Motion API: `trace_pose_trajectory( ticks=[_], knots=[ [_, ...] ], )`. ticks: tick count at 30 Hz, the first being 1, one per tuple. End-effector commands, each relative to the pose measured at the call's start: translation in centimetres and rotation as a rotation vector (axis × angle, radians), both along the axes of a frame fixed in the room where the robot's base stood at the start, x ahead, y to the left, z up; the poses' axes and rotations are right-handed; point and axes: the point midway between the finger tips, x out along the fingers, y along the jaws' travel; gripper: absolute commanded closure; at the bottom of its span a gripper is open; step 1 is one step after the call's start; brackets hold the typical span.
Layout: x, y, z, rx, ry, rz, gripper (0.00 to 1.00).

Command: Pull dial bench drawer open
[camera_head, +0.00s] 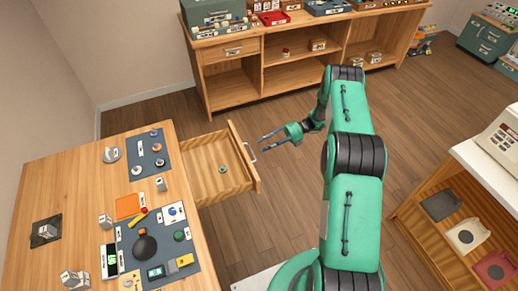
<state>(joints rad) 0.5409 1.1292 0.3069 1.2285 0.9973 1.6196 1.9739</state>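The dial bench (62,160) is a wooden table at the left, with dials and small parts on its top. Its drawer (241,151) is pulled out toward the right, and its inside shows. The pale drawer handle (250,149) is on the outer front. My gripper (262,142) is beside the handle at the upper right of the drawer. Its two dark fingers are apart and point left. Whether they touch the handle cannot be told.
A wooden shelf unit (234,76) with boxes stands along the back wall. A white-topped cabinet (482,167) with a phone (501,137) stands at the right. The wooden floor (287,197) right of the drawer is clear.

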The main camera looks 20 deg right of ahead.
Motion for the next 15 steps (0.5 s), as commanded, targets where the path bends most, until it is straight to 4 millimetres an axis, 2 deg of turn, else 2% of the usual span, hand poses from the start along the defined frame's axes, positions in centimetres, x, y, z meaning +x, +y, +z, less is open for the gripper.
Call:
trace_pose_trajectory(
  ticks=[6,15],
  knots=[
    [0.0,-3.7,0.8,-0.002,-0.001,-0.002,0.65],
    [0.0,-6.4,1.3,-0.001,0.001,0.000,0.65]
  ],
)
